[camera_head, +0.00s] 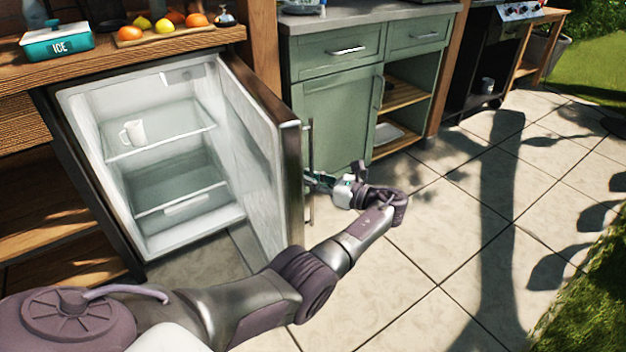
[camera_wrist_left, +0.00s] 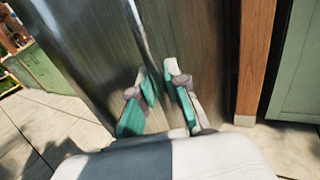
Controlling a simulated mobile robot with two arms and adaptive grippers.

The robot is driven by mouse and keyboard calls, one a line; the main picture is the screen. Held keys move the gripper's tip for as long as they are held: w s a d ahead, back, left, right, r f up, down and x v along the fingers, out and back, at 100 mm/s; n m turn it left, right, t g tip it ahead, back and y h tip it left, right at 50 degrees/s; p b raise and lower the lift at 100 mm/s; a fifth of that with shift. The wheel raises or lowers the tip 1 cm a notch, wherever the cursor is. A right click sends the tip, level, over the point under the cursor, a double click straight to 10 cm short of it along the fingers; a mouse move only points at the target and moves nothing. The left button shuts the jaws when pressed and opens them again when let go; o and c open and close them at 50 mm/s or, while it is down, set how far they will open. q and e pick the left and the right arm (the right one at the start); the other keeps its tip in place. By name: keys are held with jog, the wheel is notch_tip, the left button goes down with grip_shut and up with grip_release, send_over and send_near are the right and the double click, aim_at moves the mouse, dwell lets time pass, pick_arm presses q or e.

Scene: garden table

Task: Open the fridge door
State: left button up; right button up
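The fridge (camera_head: 205,236) stands under the wooden counter, its lit white inside in full view. Its door (camera_head: 262,150) is swung wide open, roughly square to the front, hinged on the right. The upright metal handle (camera_head: 310,135) is on the door's outer face, to the right in the head view. My left gripper (camera_head: 318,181) is at the handle's lower half. In the left wrist view, its green-padded fingers (camera_wrist_left: 156,82) lean in on both sides of the handle (camera_wrist_left: 138,28) and appear shut on it. The exact contact is blurred. My right gripper is not in view.
A white mug (camera_head: 133,132) stands on the fridge's upper glass shelf. Green cabinets (camera_head: 335,115) stand right of the fridge, behind the open door and gripper. The tiled floor (camera_head: 450,240) in front is clear. An ice box (camera_head: 57,42) and a fruit board (camera_head: 165,33) are on the counter.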

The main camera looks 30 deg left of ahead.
pick_arm(q)
jog(key=o, duration=0.3)
jog(key=shift+a, duration=0.2)
jog(key=shift+d, duration=0.2)
jog(key=d, duration=0.7)
jog(key=shift+w+d, duration=0.2)
jog(key=shift+w, duration=0.05)
jog(key=shift+f, duration=0.1)
